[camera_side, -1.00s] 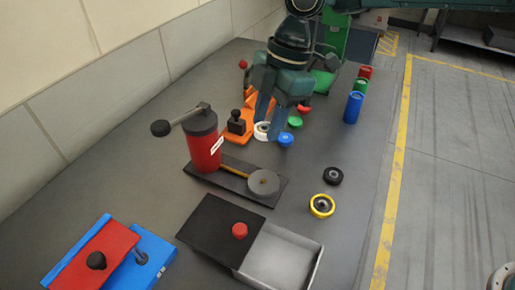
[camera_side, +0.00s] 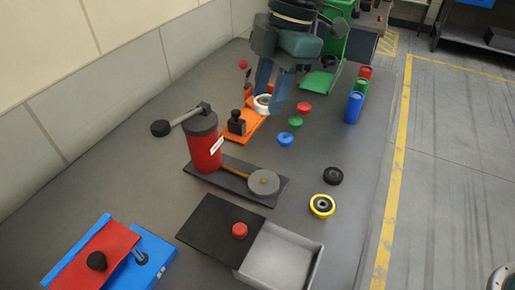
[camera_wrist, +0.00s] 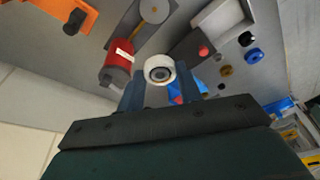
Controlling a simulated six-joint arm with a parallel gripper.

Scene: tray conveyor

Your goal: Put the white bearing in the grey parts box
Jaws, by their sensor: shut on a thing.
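The white bearing (camera_side: 261,104) is a white ring with a dark centre, held between the fingertips of my gripper (camera_side: 268,102). My gripper is shut on it, and it appears raised above the orange fixture. The wrist view shows the bearing (camera_wrist: 159,63) face on between the two fingers of my gripper (camera_wrist: 160,74). The grey parts box (camera_side: 283,257) stands open at the front of the table in the side view, empty inside. A dark plate with a red knob (camera_side: 239,230) lies at its left. The box (camera_wrist: 220,17) also shows at the wrist view's top.
A red lever press (camera_side: 204,150) stands between my gripper and the box. The orange fixture (camera_side: 240,136) with a black knob is below the gripper. Green, blue, black and yellow rings (camera_side: 321,206) lie to the right. A blue-and-red fixture (camera_side: 110,255) is front left.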

